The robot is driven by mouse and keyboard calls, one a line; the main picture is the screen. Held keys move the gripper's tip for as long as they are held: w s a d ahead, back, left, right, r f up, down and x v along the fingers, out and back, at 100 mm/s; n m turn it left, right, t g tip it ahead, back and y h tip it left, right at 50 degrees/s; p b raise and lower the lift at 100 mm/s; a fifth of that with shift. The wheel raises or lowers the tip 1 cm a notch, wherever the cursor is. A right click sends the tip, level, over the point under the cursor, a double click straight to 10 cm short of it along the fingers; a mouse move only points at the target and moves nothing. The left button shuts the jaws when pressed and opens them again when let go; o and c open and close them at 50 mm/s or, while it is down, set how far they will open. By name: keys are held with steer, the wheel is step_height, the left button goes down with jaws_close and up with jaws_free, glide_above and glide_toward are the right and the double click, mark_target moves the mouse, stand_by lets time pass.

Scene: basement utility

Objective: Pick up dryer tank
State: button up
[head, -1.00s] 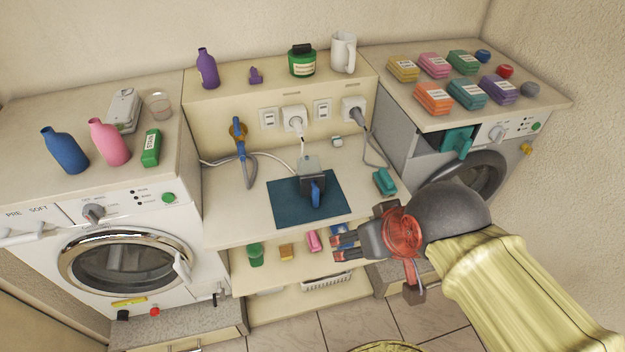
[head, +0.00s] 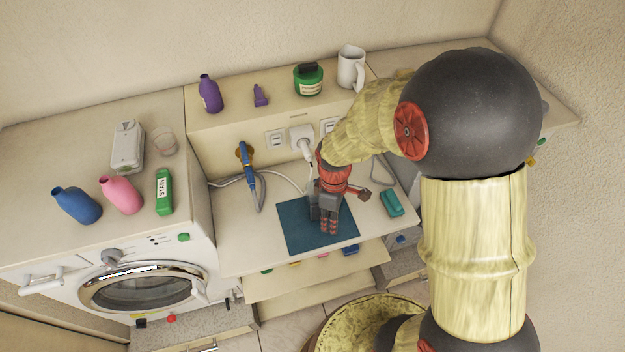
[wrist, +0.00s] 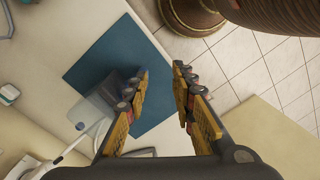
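The dryer stands at the right in the head view, mostly hidden behind my arm; only the right end of its top (head: 562,112) and a bit of its front show. The teal tank-like part seen earlier at its upper front is hidden now. A separate teal block (head: 391,203) lies on the middle counter; I cannot tell that it is the tank. My gripper (head: 328,229) points down over the blue mat, left of that block. In the wrist view my gripper (wrist: 164,72) has its fingers apart with nothing between them.
The blue mat (head: 296,234) lies on the counter (head: 240,240). A dark appliance with a clear part (wrist: 99,110) is beside my fingers on it. A blue-handled tool (head: 248,170) and cables are near the sockets. The washer (head: 150,285) stands left, with bottles on top.

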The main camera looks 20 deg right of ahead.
steer(key=w+n, duration=0.1)
steer(key=w, duration=0.1)
steer(key=shift+w+r+n+t, duration=0.15)
steer(key=shift+w+n+t, duration=0.15)
steer(key=shift+n, duration=0.1)
steer(key=shift+w+n, duration=0.35)
steer(key=shift+n, duration=0.15)
steer(key=shift+r+n, duration=0.1)
steer(key=shift+n, duration=0.3)
steer(key=shift+f+n, duration=0.3)
steer(key=shift+f, duration=0.1)
steer(key=shift+f+b, duration=0.65)
steer(key=shift+f, duration=2.85)
steer(key=shift+c, duration=0.9)
steer(key=c, duration=0.4)
